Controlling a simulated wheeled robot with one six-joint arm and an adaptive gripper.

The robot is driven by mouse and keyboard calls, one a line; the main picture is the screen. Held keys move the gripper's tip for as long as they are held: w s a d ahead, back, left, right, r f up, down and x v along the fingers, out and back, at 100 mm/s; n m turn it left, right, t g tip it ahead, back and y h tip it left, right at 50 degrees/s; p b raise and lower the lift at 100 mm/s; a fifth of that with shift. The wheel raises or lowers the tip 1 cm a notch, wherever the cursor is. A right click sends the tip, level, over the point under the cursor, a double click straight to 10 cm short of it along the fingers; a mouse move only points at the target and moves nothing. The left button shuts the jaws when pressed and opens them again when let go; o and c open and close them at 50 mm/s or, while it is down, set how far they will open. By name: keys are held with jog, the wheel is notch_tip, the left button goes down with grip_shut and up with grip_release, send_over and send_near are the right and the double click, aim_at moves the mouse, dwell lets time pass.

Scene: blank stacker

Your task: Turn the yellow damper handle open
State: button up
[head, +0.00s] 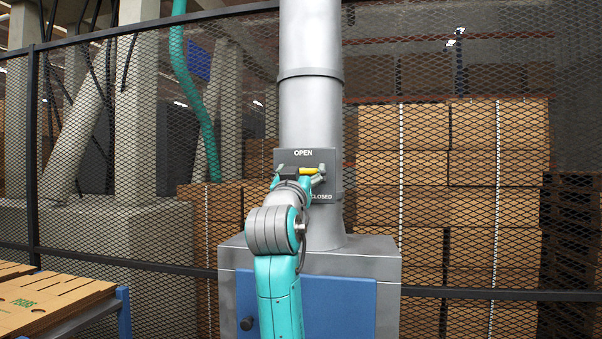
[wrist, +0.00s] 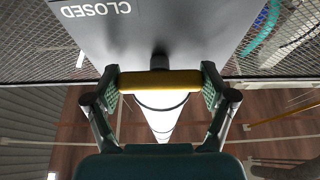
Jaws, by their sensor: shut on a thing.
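The yellow damper handle (head: 308,171) lies roughly level on the grey damper plate (head: 336,157) on the pipe. The plate reads OPEN above the handle and CLOSED below it, partly covered by my arm. In the wrist view the handle (wrist: 160,81) is a yellow bar on a dark stem, and the word CLOSED appears upside down on the plate (wrist: 185,25). My gripper (wrist: 160,86) is shut on the handle, with one green-padded finger at each end of the bar. In the head view my gripper (head: 302,176) partly hides the handle.
The grey vertical pipe (head: 311,105) rises from a grey cabinet (head: 360,260) with a blue front panel. A mesh fence (head: 400,80) stands behind, with stacked cartons (head: 480,200) beyond it. A table with flat cardboard (head: 45,300) is at the lower left.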

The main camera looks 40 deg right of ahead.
jog(key=shift+n, duration=0.3)
jog(key=n+t+y, duration=0.1)
jog(key=n, duration=0.2)
jog(key=n+t+y, duration=0.1)
jog(key=n, duration=0.2)
jog(key=shift+t+y, duration=0.3)
jog(key=shift+y, duration=0.1)
jog(key=n+y, duration=0.1)
jog(key=n, duration=0.2)
jog(key=n+y, duration=0.1)
jog(key=n, duration=0.2)
jog(key=shift+t+y, duration=0.4)
jog(key=n+y, duration=0.1)
jog(key=n, duration=0.1)
jog(key=n+y, duration=0.1)
jog(key=n, duration=0.2)
jog(key=shift+n, duration=0.3)
jog(key=shift+n+g+y, duration=0.5)
jog(key=shift+n+g, duration=0.3)
jog(key=shift+n, duration=1.2)
jog(key=shift+f, duration=0.1)
jog(key=o, duration=1)
